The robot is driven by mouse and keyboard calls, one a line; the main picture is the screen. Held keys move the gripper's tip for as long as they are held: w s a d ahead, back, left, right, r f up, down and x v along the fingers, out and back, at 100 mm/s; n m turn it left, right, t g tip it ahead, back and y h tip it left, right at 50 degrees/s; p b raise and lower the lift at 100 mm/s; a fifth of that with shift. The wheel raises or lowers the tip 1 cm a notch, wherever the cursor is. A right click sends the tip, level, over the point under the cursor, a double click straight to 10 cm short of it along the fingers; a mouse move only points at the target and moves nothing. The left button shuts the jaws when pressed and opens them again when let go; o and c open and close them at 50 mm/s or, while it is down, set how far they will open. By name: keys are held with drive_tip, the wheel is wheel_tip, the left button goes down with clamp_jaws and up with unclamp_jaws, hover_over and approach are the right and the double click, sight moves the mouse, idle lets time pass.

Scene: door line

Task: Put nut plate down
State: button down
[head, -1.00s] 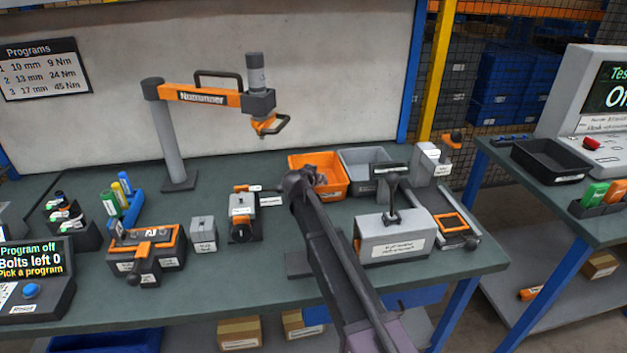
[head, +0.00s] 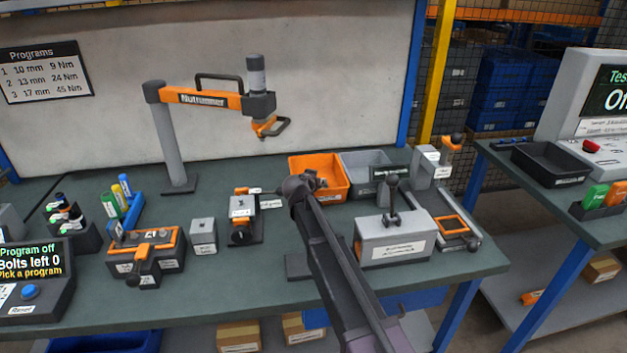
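My arm reaches up from the bottom edge over the bench, and its dark wrist end is in front of the orange bin (head: 333,192). My gripper (head: 312,181) is mostly hidden at that end. Its fingers cannot be made out, nor whether it holds anything. I cannot single out the nut plate; no part is clearly readable as it. A grey block fixture (head: 242,217) with a dark knob and an orange-handled piece on top stands left of my wrist. A larger grey box (head: 397,238) with an upright black-knobbed lever stands to the right.
A grey bin (head: 366,165) adjoins the orange one. An orange-framed tray (head: 456,228) lies at the right bench end. A nutrunner arm (head: 205,97) hangs above the back. A black and orange fixture (head: 146,252) and a small grey block (head: 203,236) stand left. Free bench lies in front.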

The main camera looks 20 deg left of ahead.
drive_tip(key=shift+f, duration=0.2)
drive_tip(key=c, duration=0.5)
unclamp_jaws()
drive_tip(key=shift+c, duration=0.2)
drive_tip(key=shift+r+p, duration=0.15)
drive_tip(key=shift+p, duration=0.15)
drive_tip(key=shift+r+p, duration=0.3)
drive_tip(key=shift+p, duration=0.25)
drive_tip(key=p+v, duration=0.5)
drive_tip(key=v, duration=0.6)
drive_tip(key=shift+s+r, duration=0.25)
drive_tip(key=shift+w+a+r, duration=0.1)
